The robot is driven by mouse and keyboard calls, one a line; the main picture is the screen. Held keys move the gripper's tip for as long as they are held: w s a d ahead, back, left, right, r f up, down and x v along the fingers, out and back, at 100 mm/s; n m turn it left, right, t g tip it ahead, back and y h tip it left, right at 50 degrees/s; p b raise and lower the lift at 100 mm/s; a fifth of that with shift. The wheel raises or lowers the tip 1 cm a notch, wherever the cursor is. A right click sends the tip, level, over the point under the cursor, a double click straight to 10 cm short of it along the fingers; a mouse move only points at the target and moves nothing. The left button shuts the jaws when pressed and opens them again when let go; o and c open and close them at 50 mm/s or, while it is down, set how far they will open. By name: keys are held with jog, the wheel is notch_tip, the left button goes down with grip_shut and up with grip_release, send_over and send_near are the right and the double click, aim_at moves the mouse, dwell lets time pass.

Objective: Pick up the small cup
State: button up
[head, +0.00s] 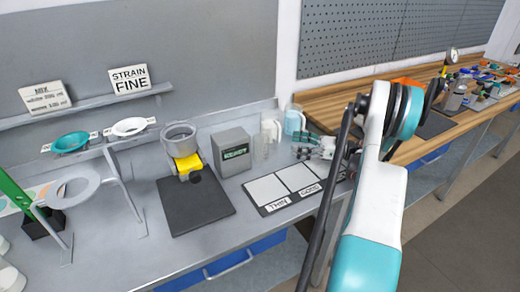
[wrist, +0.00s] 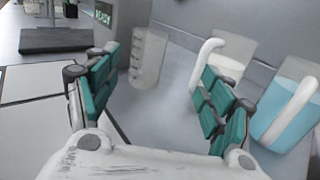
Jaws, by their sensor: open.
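A pale translucent stack (wrist: 148,57) with ridged sides, possibly the small cup or several cups nested, stands on the grey bench in the wrist view. It also shows faintly in the head view (head: 261,148), beside the green-display box. My gripper (wrist: 160,66) is open and empty, with teal finger pads apart. The stack appears in the gap between the fingers, nearer the left one and beyond the tips. In the head view my gripper (head: 316,148) is over the bench, to the right of the stack.
A white-handled clear jug (wrist: 222,62) and a jug of blue liquid (wrist: 286,105) stand close by the right finger. The display box (head: 231,152), a black pad (head: 195,210) and the THIN card mat (head: 275,205) lie left or in front. Bare bench lies between stack and jugs.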

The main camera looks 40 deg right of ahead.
aim_at(259, 146)
jog(key=shift+w+a+f+n+g, duration=0.15)
jog(key=shift+a+f+n+g, duration=0.3)
jog(key=shift+a+f, duration=0.45)
jog(key=b+x, duration=0.1)
jog(key=x, duration=0.6)
jog(key=shift+r+b, duration=0.15)
jog(key=shift+b, duration=0.2)
jog(key=shift+b+x, duration=1.1)
jog(key=shift+x, duration=1.9)
jog(key=shift+r, duration=0.15)
jog(key=c, duration=0.9)
